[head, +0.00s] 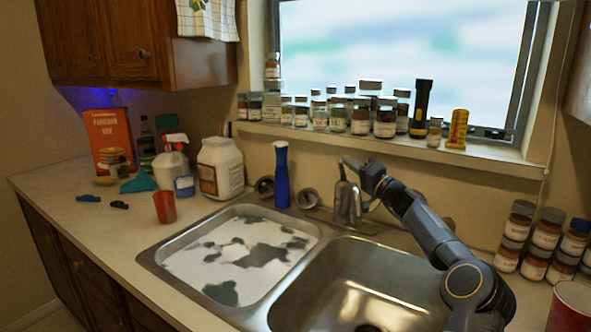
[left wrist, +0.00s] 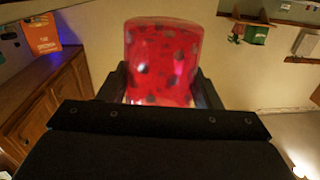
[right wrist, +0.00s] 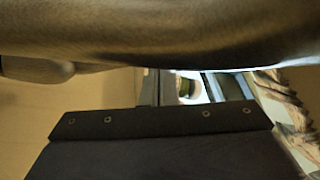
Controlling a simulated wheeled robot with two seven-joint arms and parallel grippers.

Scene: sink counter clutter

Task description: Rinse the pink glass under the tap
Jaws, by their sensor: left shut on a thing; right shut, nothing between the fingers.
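The pink glass (left wrist: 162,55), red-pink with dark spots, shows large in the left wrist view. My left gripper (left wrist: 160,92) is shut on it, with a finger on each side. Neither this glass nor my left gripper shows in the head view. The metal tap (head: 346,204) stands behind the sink. My right gripper (head: 353,165) is shut and empty, beside the tap's top. In the right wrist view a large blurred metal surface (right wrist: 150,35) fills the top; I cannot tell whether the fingers touch the tap. No water stream is visible.
The left basin (head: 170,268) holds white, grey-patched contents; the right basin (head: 350,285) looks empty. A blue bottle (head: 282,178) stands behind the sink. An orange-red cup (head: 164,208) stands on the left counter. Stacked jars (head: 546,236) crowd the right; more jars line the sill.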

